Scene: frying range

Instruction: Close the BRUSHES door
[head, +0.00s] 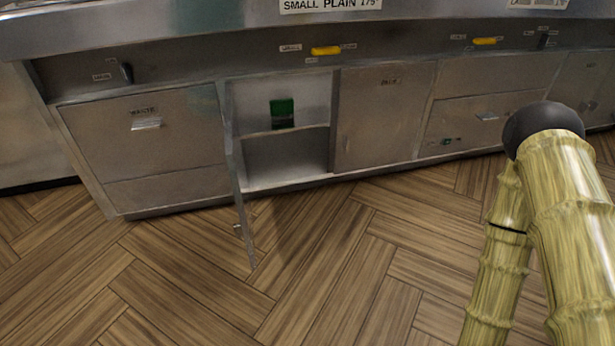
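One cabinet door (239,205) in the steel range stands wide open, swung out toward me and seen nearly edge-on. It is hinged at the left side of its opening and has a small handle near its free end. No label shows on its visible side, so I cannot read whether it is the BRUSHES door. Behind it is an open compartment (285,160) with a shelf, and a green and dark item (282,113) stands on the shelf. My arm is at the right, well apart from the door; my gripper is not in view.
A closed drawer front (146,133) is left of the opening, and a closed labelled door (380,118) is right of it. Yellow handles (326,50) sit on the panel above. The wood floor (330,260) in front is clear.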

